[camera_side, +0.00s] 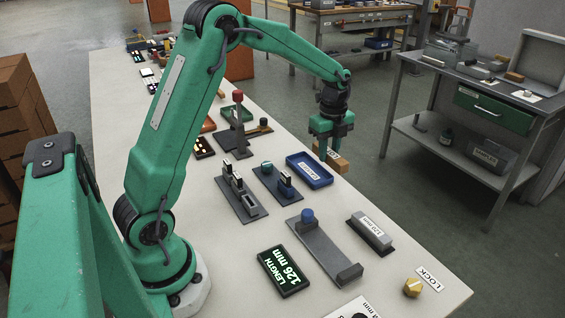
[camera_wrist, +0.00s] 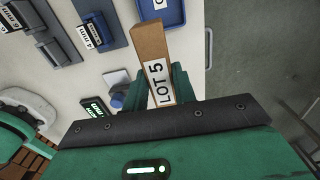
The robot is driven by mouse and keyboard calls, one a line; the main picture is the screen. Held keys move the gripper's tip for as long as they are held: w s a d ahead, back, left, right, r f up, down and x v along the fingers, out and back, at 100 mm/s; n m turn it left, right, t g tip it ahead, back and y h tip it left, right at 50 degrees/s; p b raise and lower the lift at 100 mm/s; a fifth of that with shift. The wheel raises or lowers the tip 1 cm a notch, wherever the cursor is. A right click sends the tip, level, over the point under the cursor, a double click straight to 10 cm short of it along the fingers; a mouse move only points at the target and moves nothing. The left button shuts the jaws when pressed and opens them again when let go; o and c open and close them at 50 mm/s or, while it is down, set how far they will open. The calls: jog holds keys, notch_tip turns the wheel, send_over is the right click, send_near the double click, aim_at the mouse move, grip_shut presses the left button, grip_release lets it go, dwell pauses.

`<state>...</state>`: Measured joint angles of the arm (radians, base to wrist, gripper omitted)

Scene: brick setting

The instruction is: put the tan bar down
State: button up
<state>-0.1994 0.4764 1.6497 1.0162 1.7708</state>
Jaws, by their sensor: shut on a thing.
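My gripper (camera_side: 326,148) is shut on the tan bar (camera_side: 338,162), near the far right edge of the table. In the wrist view the tan bar (camera_wrist: 150,42) lies between my gripper's fingers (camera_wrist: 161,88), its white "LOT 5" label facing the camera and its far end pointing up the picture. In the side view it appears just behind and right of the blue tray (camera_side: 293,162). The fingers hide part of it, and I cannot tell how far it is above the surface.
A length gauge with a blue knob (camera_side: 307,215), a lit "LENGTH 126 mm" display (camera_side: 284,271), a labelled grey block (camera_side: 371,234) and a brass knob (camera_side: 412,287) stand nearer. Slotted holders (camera_side: 240,195) are left of the tray. Bare table (camera_side: 345,197) lies between tray and grey block.

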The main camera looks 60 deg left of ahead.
send_over(308, 170)
notch_tip(308, 170, down, 7)
jog(key=shift+r, duration=0.1)
jog(key=shift+f, duration=2.05)
jog(key=shift+f, duration=0.1)
jog(key=o, duration=0.8)
jog(key=shift+c, duration=0.2)
notch_tip(308, 170, up, 12)
